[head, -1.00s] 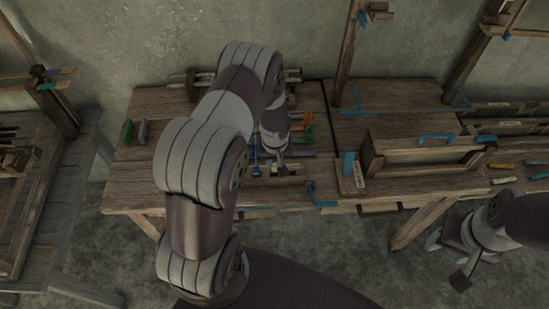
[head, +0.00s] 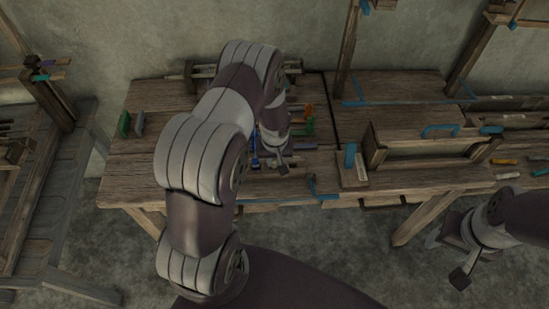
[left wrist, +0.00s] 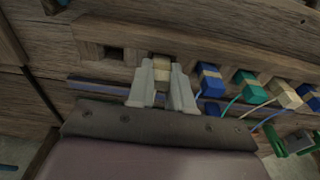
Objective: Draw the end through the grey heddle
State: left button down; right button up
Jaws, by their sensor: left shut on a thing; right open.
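In the head view my left gripper (head: 281,168) is low over the front middle of the bench, partly hidden by its own arm. In the left wrist view the left gripper (left wrist: 162,82) is shut on a small tan-banded block (left wrist: 161,70), mostly hidden between the fingers. To its right is a row of tan-banded blocks: a blue block (left wrist: 210,82), a green block (left wrist: 247,86) and a cream block (left wrist: 284,94). Threads (left wrist: 232,104) run from some of them. I cannot single out the grey heddle. My right gripper (head: 461,279) is open, low in front of the bench.
An empty square hole (left wrist: 114,53) lies left of the held block. Green (head: 124,124) and grey (head: 138,122) pieces stand at the bench's left. A wooden frame with a blue handle (head: 440,130) stands to the right. The bench's left part (head: 140,175) is clear.

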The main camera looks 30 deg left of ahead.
pick_arm(q)
jog(key=c, duration=0.9)
grip_release()
jog(key=shift+c, duration=0.2)
notch_tip(320, 180, up, 13)
jog(key=s+b, duration=0.1)
jog(key=shift+s+d+f, duration=0.15)
jog(key=shift+d, duration=0.25)
